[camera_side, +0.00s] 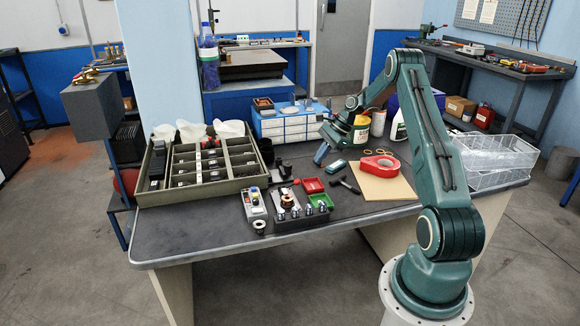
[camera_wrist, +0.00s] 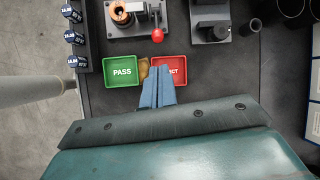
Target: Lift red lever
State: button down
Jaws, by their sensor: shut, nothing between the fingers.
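The red lever shows as a red ball knob (camera_wrist: 157,36) on a small grey fixture (camera_wrist: 128,20) that holds a copper-coloured ring (camera_wrist: 121,12), at the top of the wrist view. In the side view the ring (camera_side: 287,202) sits on the bench near its front. My gripper (camera_side: 320,157) has blue fingers and is above the bench, behind the trays and apart from the fixture. In the wrist view its fingers (camera_wrist: 157,80) are together and empty, below the knob in the picture, covering part of the red tray.
A green PASS tray (camera_wrist: 123,75) and a red tray (camera_wrist: 179,70) lie between my fingers and the fixture. Labelled posts (camera_wrist: 74,37) stand at the left.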

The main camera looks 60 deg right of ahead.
aim_at(290, 186)
jog(key=shift+s+d+f, duration=0.1)
jog(key=shift+d+f, duration=0.1)
jog(key=shift+f, duration=0.1)
jog(key=shift+x, duration=4.95)
